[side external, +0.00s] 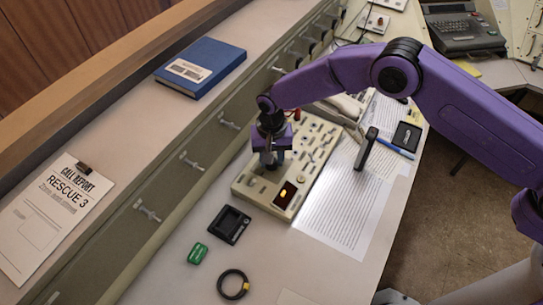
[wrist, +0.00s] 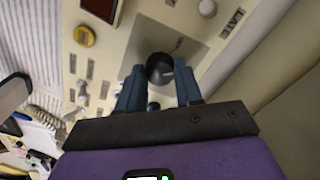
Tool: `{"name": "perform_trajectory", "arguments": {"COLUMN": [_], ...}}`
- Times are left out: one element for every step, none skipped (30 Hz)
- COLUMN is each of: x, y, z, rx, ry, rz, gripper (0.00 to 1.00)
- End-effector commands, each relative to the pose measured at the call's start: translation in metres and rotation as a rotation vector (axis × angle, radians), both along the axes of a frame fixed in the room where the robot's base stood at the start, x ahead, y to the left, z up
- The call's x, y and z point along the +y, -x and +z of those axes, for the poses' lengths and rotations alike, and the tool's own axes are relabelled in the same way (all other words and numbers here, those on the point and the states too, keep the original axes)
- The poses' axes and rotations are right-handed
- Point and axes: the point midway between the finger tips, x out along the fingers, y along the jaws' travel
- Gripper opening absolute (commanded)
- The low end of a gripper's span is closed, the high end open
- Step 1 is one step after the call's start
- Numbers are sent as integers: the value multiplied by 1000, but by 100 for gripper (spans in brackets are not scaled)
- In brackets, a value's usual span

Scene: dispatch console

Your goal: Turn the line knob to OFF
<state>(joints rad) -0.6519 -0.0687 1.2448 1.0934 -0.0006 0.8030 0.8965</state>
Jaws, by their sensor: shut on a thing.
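The black round line knob (wrist: 160,69) sits on a grey plate on the beige panel (wrist: 133,28). A short white mark on the knob points to the right in the wrist view. My gripper (wrist: 159,80) is shut on the knob, with one blue finger on each side of it. In the side external view my gripper (side external: 270,160) reaches down onto the panel (side external: 260,190) and hides the knob. The small lettering around the knob is too small to read.
On the panel are a lit display (side external: 285,195), a yellow knob (wrist: 84,36) and a white button (wrist: 207,8). Printed sheets (side external: 345,215) lie to the right, with a dark upright handset (side external: 366,149). A black tray (side external: 230,224) and a green case (side external: 197,253) lie in front.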

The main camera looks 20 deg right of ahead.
Motion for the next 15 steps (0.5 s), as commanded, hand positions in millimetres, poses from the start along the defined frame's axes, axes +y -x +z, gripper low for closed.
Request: {"name": "perform_trajectory", "arguments": {"x": [0,0,0,0,0,0,0,0,0,0,0,0,0,0,0], "y": [0,0,0,0,0,0,0,0,0,0,0,0,0,0,0], "z": [0,0,0,0,0,0,0,0,0,0,0,0,0,0,0], "rx": [1,1,1,2,2,2,2,2,2,2,2,2,2,2,2], "ry": [0,0,0,0,0,0,0,0,0,0,0,0,0,0,0], "rz": [39,64,99,126,153,191,219,247,283,310,336,371,396,419,451], "gripper": [5,5,5,5,5,5,5,5,5,5,5,5,5,5,5]}}
